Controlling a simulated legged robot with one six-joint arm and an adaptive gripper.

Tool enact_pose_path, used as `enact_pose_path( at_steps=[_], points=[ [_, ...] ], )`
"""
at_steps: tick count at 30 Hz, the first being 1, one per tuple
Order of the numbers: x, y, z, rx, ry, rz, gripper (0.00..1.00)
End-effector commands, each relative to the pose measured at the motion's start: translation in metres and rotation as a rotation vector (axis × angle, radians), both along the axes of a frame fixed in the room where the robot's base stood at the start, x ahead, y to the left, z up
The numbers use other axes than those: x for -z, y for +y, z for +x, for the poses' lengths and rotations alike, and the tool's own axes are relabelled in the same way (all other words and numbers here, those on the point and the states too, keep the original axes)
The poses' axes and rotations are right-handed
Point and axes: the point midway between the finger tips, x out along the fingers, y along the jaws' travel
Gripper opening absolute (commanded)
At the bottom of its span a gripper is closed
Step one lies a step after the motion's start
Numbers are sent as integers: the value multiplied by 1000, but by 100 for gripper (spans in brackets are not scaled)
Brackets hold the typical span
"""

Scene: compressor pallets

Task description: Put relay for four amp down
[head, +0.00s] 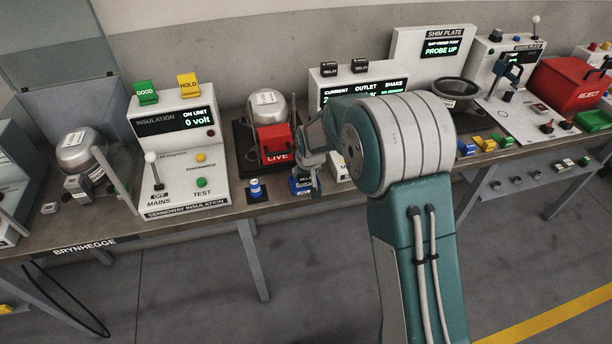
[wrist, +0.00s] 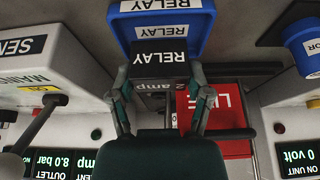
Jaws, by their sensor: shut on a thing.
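My gripper (head: 312,170) is over the front edge of the bench; its fingers also show in the wrist view (wrist: 159,78). It is shut on a black relay (wrist: 160,58) with a white RELAY label, a small text by it looking like "2 amp". The relay overlaps a blue tray (wrist: 208,30) labelled RELAY; I cannot tell whether it rests in it. In the head view the blue tray (head: 296,189) is partly hidden by my gripper. Two other black relays (head: 329,69) (head: 360,66) stand on top of the current tester (head: 316,78).
A red LIVE box (head: 274,143) stands just left of my gripper, before a silver compressor (head: 266,105). A blue plug-like piece (head: 255,188) sits left of the tray. The insulation tester (head: 181,143) is further left. My arm hides part of the current tester.

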Motion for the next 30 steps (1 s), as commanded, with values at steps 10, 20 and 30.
enact_pose_path(
  at_steps=[10, 20, 30],
  points=[
    [18, -1, -1, 0, 0, 0, 17],
    [19, -2, -1, 0, 1, 0, 99],
    [15, -1, -2, 0, 0, 0, 99]
  ],
)
